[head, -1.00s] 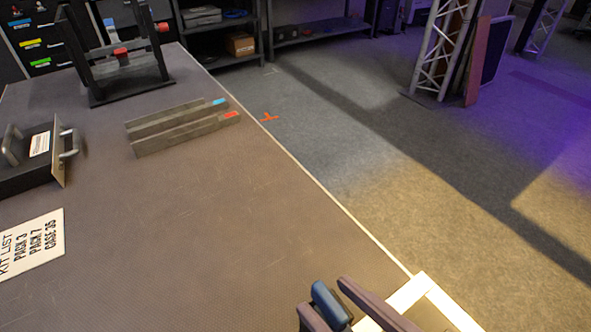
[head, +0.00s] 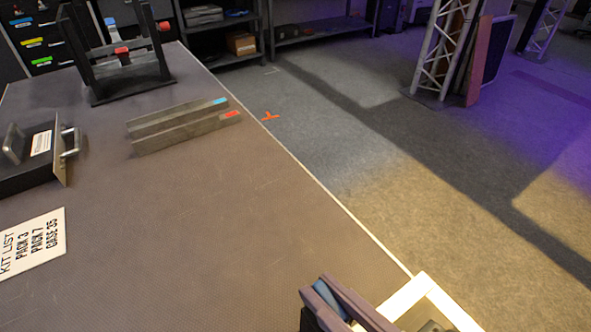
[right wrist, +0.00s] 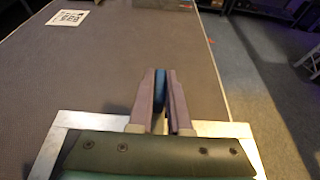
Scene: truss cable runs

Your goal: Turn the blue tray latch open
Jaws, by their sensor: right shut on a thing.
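My right gripper (head: 316,284) is at the bottom of the head view, over the table near its right edge. Its two purple-grey fingers are shut on the blue latch (head: 328,298). In the right wrist view the latch (right wrist: 159,86) shows as a narrow dark blue strip between the fingers (right wrist: 161,74). The fingers hide most of it, so its turned angle and its mount cannot be made out. My left gripper is not in view.
A black stand (head: 129,88) with red and blue parts is at the back left. Two grey bars (head: 180,132), a black case (head: 25,178) with handles and a kit list card (head: 32,243) lie on the table (head: 200,240). The table's middle is clear.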

